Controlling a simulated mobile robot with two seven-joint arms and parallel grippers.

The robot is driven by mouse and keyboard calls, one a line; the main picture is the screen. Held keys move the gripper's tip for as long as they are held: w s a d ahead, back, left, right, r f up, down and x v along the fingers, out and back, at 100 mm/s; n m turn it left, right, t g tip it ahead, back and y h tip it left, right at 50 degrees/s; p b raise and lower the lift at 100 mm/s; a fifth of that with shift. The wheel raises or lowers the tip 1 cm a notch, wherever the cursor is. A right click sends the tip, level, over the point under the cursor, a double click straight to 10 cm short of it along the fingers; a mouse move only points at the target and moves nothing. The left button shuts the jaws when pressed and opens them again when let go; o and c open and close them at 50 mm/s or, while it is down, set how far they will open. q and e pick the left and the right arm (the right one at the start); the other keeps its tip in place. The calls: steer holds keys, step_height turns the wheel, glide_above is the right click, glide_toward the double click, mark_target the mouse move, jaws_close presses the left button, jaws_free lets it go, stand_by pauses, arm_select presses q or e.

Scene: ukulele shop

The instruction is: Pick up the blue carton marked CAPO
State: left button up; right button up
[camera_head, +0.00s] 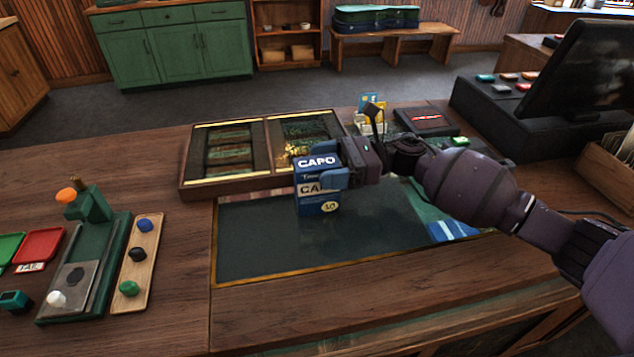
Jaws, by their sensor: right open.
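The blue carton marked CAPO (316,205) stands upright on the dark inset mat (255,245) of the counter, with white lettering and a yellow spot on its front. My right gripper (328,165) is at the carton's upper right side, its blue fingers close to the carton. The jaws are open, and part of the carton is hidden by the fingers. I cannot tell whether they touch it. My left gripper is not in view.
An open wooden display case (187,170) lies right behind the carton. A green tool stand (93,205) and a wooden strip with coloured picks (152,228) are at left. A dark monitor (580,70) stands at back right. The mat's left and front parts are clear.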

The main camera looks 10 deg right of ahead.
steer(key=shift+a+f, duration=0.1)
steer(key=shift+a, duration=0.4)
steer(key=c, duration=1.1)
steer(key=shift+o, duration=0.2)
